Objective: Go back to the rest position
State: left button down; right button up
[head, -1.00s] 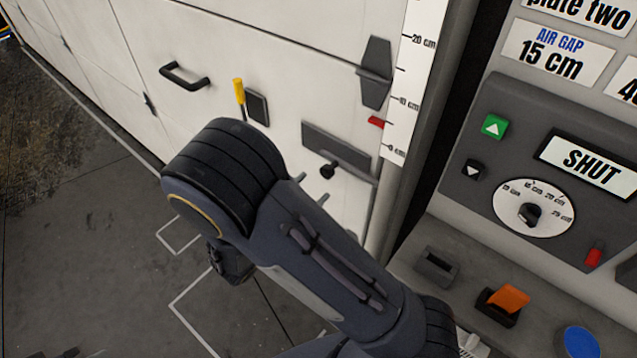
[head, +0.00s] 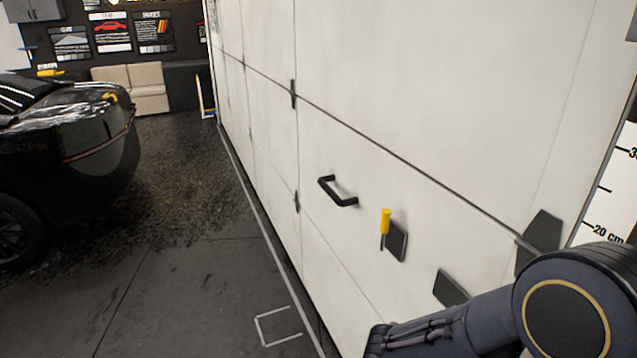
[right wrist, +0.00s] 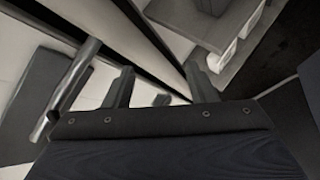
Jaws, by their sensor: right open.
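My right arm (head: 560,305) comes in at the lower right of the head view, in front of the white sectional door (head: 330,80). Its gripper is out of that view. In the right wrist view my right gripper (right wrist: 158,88) has its two fingers well apart, with nothing seen between them. A metal bar (right wrist: 72,92) in front of a dark plate (right wrist: 36,100) shows left of the fingers; I cannot tell whether anything touches it. My left gripper is in neither current view.
The door carries a black pull handle (head: 338,190), a yellow-gripped lever (head: 385,222) and a dark plate (head: 450,287) near my arm. A black car (head: 70,150) stands at the left. The dark floor (head: 170,290) between is clear.

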jog(key=s+a+r+m+y, duration=0.2)
jog(key=s+a+m+y, duration=0.1)
jog(key=s+m+y, duration=0.6)
jog(key=a+r+m+t+y, duration=0.3)
jog(key=r+m+t+y, duration=0.1)
jog(key=r+t+y, duration=0.1)
jog(key=shift+w+a+r+t, duration=0.2)
jog(key=shift+w+r+t, duration=0.15)
jog(key=shift+r+t, duration=0.6)
